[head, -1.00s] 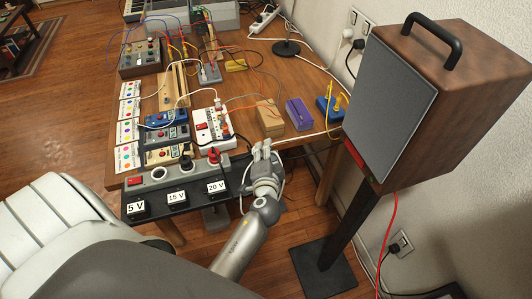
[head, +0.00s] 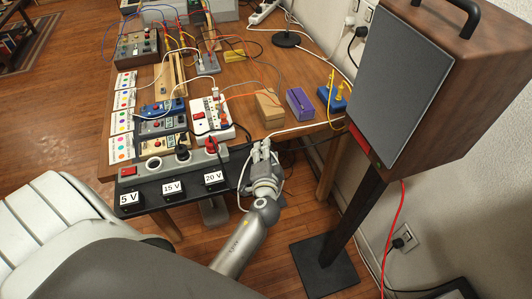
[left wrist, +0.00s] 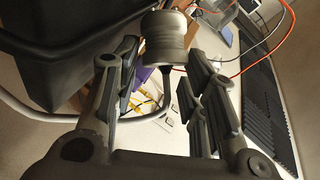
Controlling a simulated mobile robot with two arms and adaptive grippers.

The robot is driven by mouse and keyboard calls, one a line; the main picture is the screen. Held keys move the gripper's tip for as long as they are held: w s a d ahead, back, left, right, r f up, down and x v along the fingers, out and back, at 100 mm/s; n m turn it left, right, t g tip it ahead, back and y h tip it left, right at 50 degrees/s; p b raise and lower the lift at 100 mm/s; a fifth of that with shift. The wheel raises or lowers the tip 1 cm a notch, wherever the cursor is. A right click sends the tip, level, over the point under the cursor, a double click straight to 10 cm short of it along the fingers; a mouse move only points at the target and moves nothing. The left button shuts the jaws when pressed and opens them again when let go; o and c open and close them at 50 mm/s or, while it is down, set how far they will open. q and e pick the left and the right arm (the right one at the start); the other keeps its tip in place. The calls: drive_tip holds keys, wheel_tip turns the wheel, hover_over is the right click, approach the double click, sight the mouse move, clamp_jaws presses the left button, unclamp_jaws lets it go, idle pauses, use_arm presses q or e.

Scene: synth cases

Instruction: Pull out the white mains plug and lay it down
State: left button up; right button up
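A white mains plug (head: 350,21) sits in the wall socket at the upper right of the head view, beside a black plug. My left gripper (head: 262,150) is well below and left of it, beside the right end of the plug strip at the table's front. In the left wrist view its two fingers (left wrist: 160,75) stand apart, so it is open. A grey ribbed cylinder (left wrist: 167,38) shows between the fingertips; I cannot tell what it is or whether they touch it. A white cord (left wrist: 60,117) loops past the fingers. My right gripper is not in view.
The strip (head: 128,181) bears a black plug (head: 183,153) and a red plug (head: 211,145). A big speaker (head: 427,70) on a stand rises right of my gripper. Boxes and cables crowd the table (head: 290,68). Bare floor (head: 200,243) shows below.

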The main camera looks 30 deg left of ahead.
use_arm(q)
drive_tip(key=shift+o, duration=1.2)
